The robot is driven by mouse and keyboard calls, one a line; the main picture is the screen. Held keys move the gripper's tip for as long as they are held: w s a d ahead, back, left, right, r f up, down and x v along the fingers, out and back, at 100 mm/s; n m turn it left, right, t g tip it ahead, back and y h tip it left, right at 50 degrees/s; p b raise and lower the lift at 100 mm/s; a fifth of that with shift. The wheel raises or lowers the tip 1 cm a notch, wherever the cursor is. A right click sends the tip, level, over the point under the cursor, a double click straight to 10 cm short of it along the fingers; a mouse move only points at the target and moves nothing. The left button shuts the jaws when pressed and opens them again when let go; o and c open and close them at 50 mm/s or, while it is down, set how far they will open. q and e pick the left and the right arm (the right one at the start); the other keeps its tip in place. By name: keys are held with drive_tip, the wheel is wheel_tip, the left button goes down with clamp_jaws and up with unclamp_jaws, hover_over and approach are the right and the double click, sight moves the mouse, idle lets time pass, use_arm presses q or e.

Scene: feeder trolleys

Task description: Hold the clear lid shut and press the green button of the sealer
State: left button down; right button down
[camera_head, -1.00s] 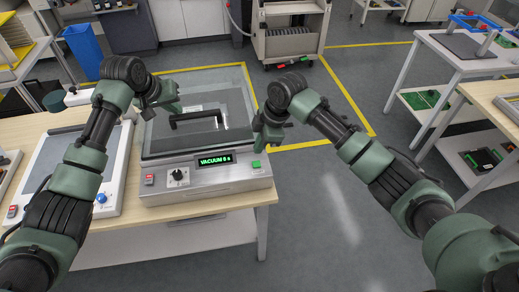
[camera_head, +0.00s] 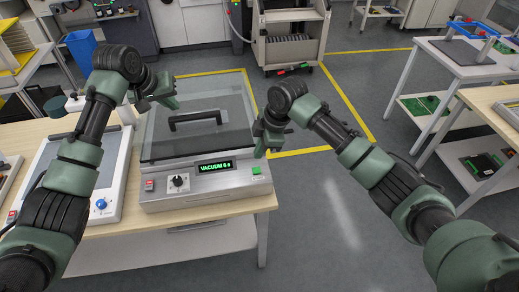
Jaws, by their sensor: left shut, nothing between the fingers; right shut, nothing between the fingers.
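The sealer (camera_head: 212,190) stands on the wooden bench, with a red switch, a black knob and a green button (camera_head: 256,170) on its front. Its lit display (camera_head: 215,167) reads VACUUM with what looks like 6 s. The clear lid (camera_head: 215,138), with a black handle (camera_head: 195,118), lies over the chamber; I cannot tell whether it is fully shut. My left gripper (camera_head: 160,97) is shut and empty above the lid's left side; contact is unclear. My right gripper (camera_head: 263,146) is shut and empty beside the lid's right edge, just above the green button, apparently not touching it.
Another device with a blue knob (camera_head: 101,204) sits on the bench left of the sealer, under my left arm. A grey trolley (camera_head: 291,45) stands behind. White tables (camera_head: 466,70) stand at the right. The floor right of the bench is clear.

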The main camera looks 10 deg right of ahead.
use_arm(q)
drive_tip(key=shift+s+r, duration=0.2)
drive_tip(key=shift+r, duration=0.75)
drive_tip(key=shift+w+r, duration=0.25)
drive_tip(key=shift+r, duration=2.85)
use_arm(e)
drive_tip(key=shift+s, duration=0.1)
